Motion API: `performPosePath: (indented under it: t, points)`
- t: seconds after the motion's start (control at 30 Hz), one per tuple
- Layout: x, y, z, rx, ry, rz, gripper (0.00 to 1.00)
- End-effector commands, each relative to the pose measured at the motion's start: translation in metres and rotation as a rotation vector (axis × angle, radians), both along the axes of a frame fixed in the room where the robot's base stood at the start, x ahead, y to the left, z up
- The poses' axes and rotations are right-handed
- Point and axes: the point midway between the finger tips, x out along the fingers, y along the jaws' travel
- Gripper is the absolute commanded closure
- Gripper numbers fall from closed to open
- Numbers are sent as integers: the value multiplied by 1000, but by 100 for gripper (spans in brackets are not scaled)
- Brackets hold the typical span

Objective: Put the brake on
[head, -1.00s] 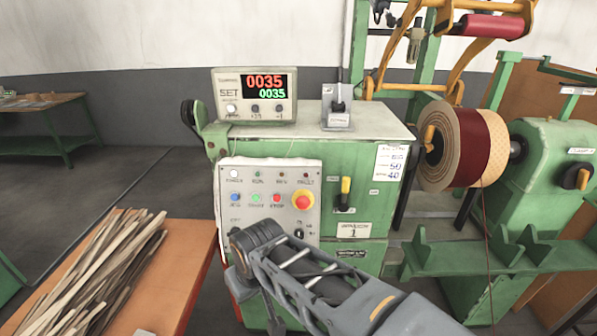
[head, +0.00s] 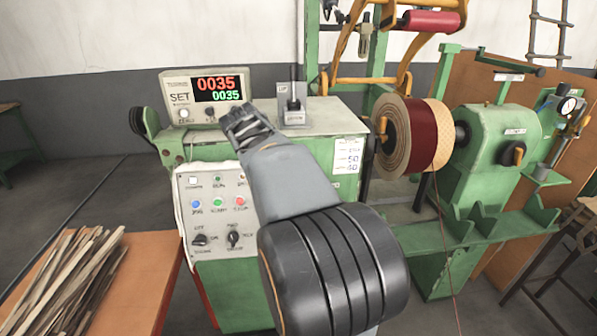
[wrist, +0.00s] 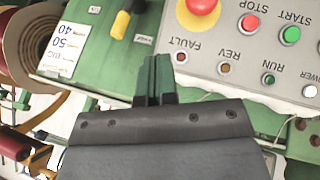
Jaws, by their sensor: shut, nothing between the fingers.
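The green winding machine's control panel (head: 215,210) carries lamps, push buttons and two black rotary switches. The left switch (head: 201,240) has an "OFF" mark; the right switch (head: 234,239) stands beside it. Their small labels are too blurred to read surely, so I cannot tell which control is the brake. My gripper (head: 241,122) is high in front of the machine, near its top edge, and hides part of the panel. In the wrist view my gripper (wrist: 160,78) is shut and empty, with the inverted panel (wrist: 225,60) and its red stop knob (wrist: 198,8) beyond.
A counter display (head: 209,97) reading 0035 and a small upright lever (head: 293,92) stand on the machine top. A wound coil (head: 428,136) is at right. A yellow-handled switch (wrist: 120,24) shows in the wrist view. A bench with wooden strips (head: 65,285) stands at left.

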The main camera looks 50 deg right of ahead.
Motion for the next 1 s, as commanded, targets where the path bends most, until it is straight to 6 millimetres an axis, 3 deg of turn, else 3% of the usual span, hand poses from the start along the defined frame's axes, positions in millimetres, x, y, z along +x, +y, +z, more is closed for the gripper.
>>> performPosePath:
  t: [0.03, 0.1, 0.2, 0.57, 0.77, 1.0]
  points:
    - [0, -19, 7, -21, 4, -41, 100]
    - [-1, -36, 15, -45, 6, -81, 100]
    - [-2, -50, 20, -65, 9, -111, 100]
    - [-3, -53, 21, -70, 10, -118, 100]
    - [-1, -61, 9, -69, 12, -118, 100]
    - [2, -82, -24, -67, 13, -118, 100]
